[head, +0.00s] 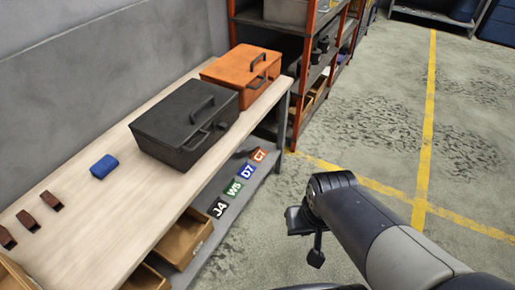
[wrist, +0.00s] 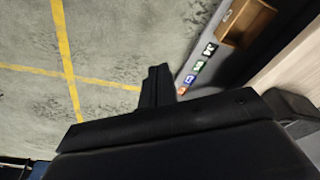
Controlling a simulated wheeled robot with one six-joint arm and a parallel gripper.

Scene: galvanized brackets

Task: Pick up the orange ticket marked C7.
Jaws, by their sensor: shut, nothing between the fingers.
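The orange ticket marked C7 (head: 259,154) is at the far end of a row of tickets along the front edge of the bench's lower shelf (head: 225,187). Blue D7 (head: 248,170), green W5 (head: 233,188) and black J4 (head: 218,208) follow it toward the near end. In the wrist view the orange ticket (wrist: 183,90) is small, just right of my fingers, its marking too small to read. My gripper (head: 316,259) is shut and empty, out over the floor to the right of the shelf and apart from the tickets. It also shows in the wrist view (wrist: 158,72).
The bench top (head: 75,215) carries a dark toolbox (head: 170,125), an orange toolbox (head: 232,75), a blue block (head: 104,166) and several brown pieces. A wooden bin (head: 183,237) sits below. An orange-framed rack (head: 300,75) stands behind. The floor on the right is clear.

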